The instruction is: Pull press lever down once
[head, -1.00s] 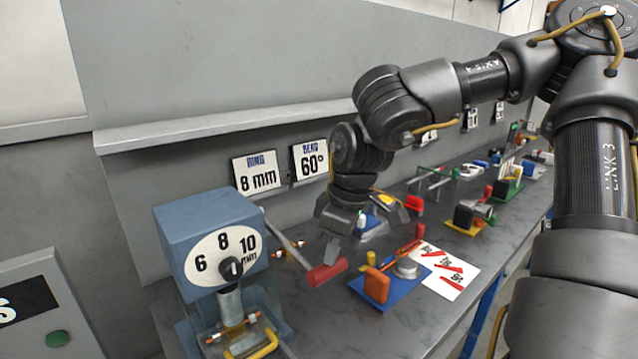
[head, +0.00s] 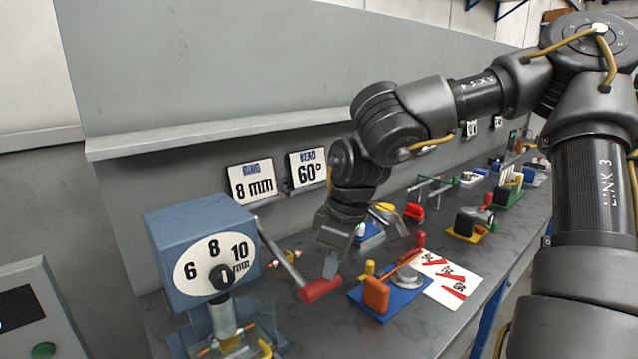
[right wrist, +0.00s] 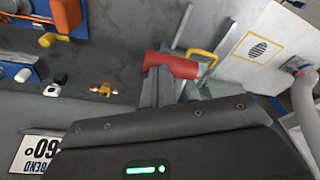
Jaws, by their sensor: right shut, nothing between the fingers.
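The press is a blue box (head: 196,222) with a white dial marked 6, 8 and 10 mm, at the left of the head view. Its grey lever (head: 280,255) slants down to the right from the box's side and ends in a red handle (head: 316,291). My right gripper (head: 330,270) is shut and empty, pointing down with its fingertips at the handle's upper right side. In the right wrist view the red handle (right wrist: 180,66) lies across the tips of my shut fingers (right wrist: 155,88); whether they touch is unclear. My left gripper is out of view.
A blue fixture (head: 405,302) with an orange block stands right of the handle, beside a white card (head: 448,290) with red marks. Signs reading 8 mm (head: 252,188) and 60° (head: 308,170) stand behind. More fixtures line the bench further right.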

